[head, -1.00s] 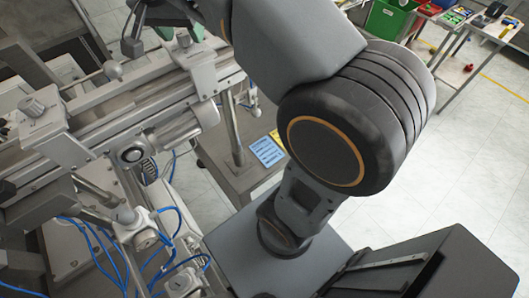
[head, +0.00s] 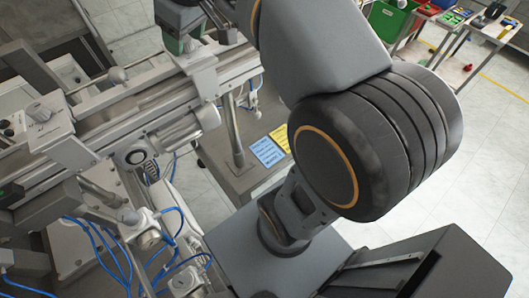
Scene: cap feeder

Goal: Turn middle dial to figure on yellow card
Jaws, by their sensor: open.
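A yellow card (head: 281,137) lies beside a blue card on the grey base plate; its figure is too small to read. One dial (head: 40,112) sits on a grey block at the left of the rail. Another block (head: 203,72) on the rail is below my gripper, and its dial is largely hidden by it. I cannot tell which dial is the middle one, nor read any dial's setting. My gripper (head: 187,42) is at the top, close above that second block; its fingers show only in part, and contact cannot be told.
The blue card (head: 267,152) lies left of the yellow one. A round-ended metal cylinder (head: 160,140) lies below the rail. Blue hoses (head: 100,245) loop at lower left. A green bin (head: 388,18) and tables stand far back right.

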